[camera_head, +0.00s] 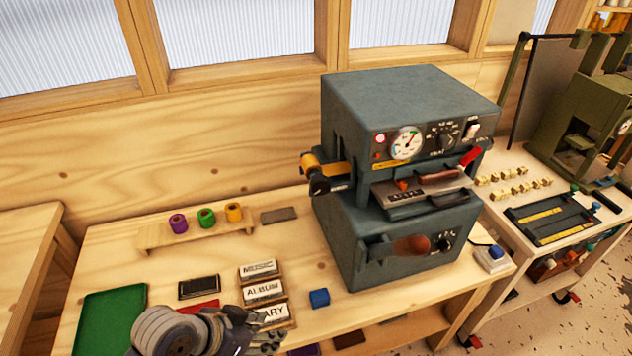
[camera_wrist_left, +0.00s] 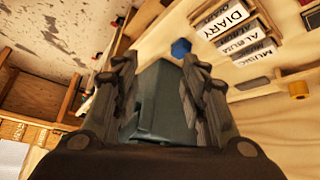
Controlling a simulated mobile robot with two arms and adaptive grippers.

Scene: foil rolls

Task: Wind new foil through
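A grey-blue foil stamping machine (camera_head: 410,95) stands on the wooden bench. A gold foil roll (camera_head: 311,164) sits at its left side, and a gold strip runs from there into the machine. Purple (camera_head: 178,223), green (camera_head: 206,218) and gold (camera_head: 233,212) foil rolls stand on a small wooden rack (camera_head: 158,238) left of the machine. My left gripper (camera_head: 272,340) is low at the front of the bench, in front of the rack and beside the word blocks. In the left wrist view its fingers (camera_wrist_left: 158,75) are apart with nothing between them; the machine (camera_wrist_left: 165,100) shows beyond. My right gripper is not seen.
Word blocks MUSIC (camera_head: 258,269), ALBUM (camera_head: 264,290) and a partly covered one lie near my left gripper. A blue cube (camera_head: 319,298), a green mat (camera_head: 112,318) and a dark pad (camera_head: 199,287) lie on the bench. A second table (camera_head: 530,185) with trays stands right.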

